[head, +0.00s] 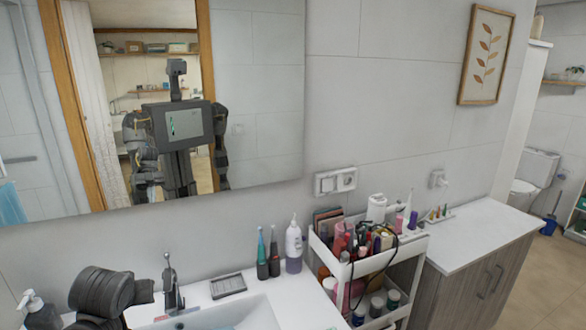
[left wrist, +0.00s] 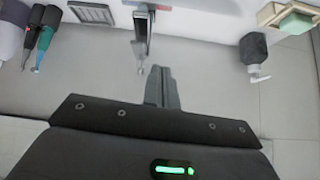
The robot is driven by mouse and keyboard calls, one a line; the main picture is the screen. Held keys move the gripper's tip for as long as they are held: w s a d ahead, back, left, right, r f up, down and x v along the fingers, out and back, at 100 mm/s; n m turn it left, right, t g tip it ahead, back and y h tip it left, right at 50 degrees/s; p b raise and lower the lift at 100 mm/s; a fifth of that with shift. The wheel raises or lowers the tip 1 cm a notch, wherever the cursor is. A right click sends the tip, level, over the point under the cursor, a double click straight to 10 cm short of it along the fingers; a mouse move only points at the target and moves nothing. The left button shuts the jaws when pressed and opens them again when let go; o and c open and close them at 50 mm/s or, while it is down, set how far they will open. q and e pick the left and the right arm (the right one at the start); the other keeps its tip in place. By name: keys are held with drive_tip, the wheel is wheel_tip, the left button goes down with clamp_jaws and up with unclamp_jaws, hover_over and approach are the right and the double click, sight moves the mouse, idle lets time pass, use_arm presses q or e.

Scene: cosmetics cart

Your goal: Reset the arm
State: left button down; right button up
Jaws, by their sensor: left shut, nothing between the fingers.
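My left arm (head: 105,292) comes in at the lower left of the head view, dark and bent, over the left side of the sink counter. Its fingers do not show there. In the left wrist view my left gripper (left wrist: 161,88) is shut and empty, its fingertips in front of the faucet (left wrist: 144,28) and apart from it. My right gripper is in neither view.
The sink (head: 240,315) has a faucet (head: 172,285), soap dish (head: 228,285), toothbrushes (head: 268,255) and bottle (head: 293,245) behind it. A soap dispenser (head: 38,312) stands near my left arm. A cosmetics cart (head: 405,250) stands right. A mirror (head: 255,100) hangs above.

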use_arm(q)
drive_tip(key=s+d+f+m+g+h, duration=0.1)
drive_tip(key=s+d+f+m, duration=0.15)
drive_tip(key=s+f, duration=0.55)
drive_tip(key=s+d+f+m+g+h, duration=0.1)
drive_tip(key=s+d+f, duration=0.3)
drive_tip(key=s+f, duration=0.35)
drive_tip(key=s+d+f+m+g+h, duration=0.1)
drive_tip(key=s+d+f, duration=0.15)
drive_tip(key=s, duration=0.55)
drive_tip(key=s+d+f+m+g, duration=0.15)
drive_tip(key=s+f, duration=0.25)
drive_tip(key=s, duration=0.4)
wheel_tip(320, 180, down, 30)
drive_tip(key=d+b, duration=0.1)
drive_tip(key=b, duration=0.4)
drive_tip(key=s+a+f+g+b, duration=0.1)
drive_tip(key=s+f+b, duration=0.1)
drive_tip(key=s+f, duration=0.7)
drive_tip(key=s+a+f+g+b, duration=0.1)
drive_tip(key=s+a+f+b, duration=0.1)
drive_tip(key=s+f, duration=0.7)
wheel_tip(320, 180, down, 4)
drive_tip(key=shift+f+b, duration=0.25)
drive_tip(key=shift+b, duration=0.35)
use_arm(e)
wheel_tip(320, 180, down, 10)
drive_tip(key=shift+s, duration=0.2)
